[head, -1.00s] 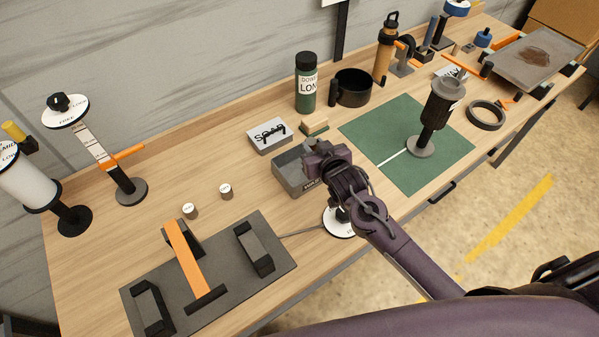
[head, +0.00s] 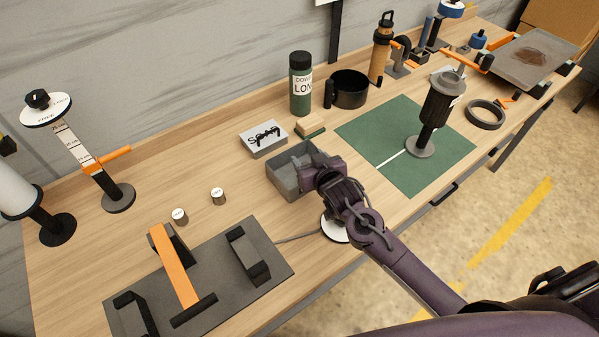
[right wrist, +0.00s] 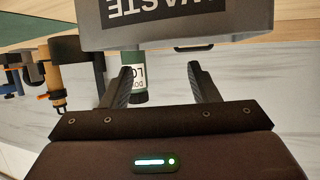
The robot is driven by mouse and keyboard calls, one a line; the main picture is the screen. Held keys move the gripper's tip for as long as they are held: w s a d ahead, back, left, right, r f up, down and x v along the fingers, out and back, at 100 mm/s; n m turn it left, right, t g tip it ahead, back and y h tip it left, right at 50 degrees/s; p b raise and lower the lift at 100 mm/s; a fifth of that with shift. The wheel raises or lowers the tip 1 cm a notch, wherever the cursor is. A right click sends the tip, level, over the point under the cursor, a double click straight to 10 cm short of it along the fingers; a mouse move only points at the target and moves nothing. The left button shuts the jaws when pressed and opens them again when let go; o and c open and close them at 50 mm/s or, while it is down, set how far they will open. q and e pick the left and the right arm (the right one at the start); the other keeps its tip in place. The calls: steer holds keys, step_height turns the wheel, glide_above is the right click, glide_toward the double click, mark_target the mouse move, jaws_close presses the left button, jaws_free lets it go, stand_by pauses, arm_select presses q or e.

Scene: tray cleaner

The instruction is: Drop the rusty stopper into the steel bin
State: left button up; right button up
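The steel bin (head: 287,184) is a grey open box standing near the middle of the bench. Its "WASTE" label shows upside down in the right wrist view, where the bin wall (right wrist: 155,38) fills the top. My right gripper (head: 308,174) is at the bin's right side in the head view and hides part of it. In the right wrist view its two fingers (right wrist: 161,82) are apart with nothing held between them. I cannot make out a rusty stopper. Two small capped cylinders (head: 180,217) (head: 218,196) stand left of the bin; I cannot tell whether either is rusty. My left gripper is out of view.
A soap box (head: 263,141) and brush (head: 311,126) stand behind the bin. A green bottle (head: 301,90) and black mug (head: 349,91) are farther back. A dark holder with an orange bar (head: 174,266) lies front left. A green mat (head: 405,172) bears a black stand.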

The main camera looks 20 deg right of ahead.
steer(key=b+v, duration=0.1)
steer(key=v, duration=0.6)
steer(key=shift+s, duration=0.4)
stand_by(0.3)
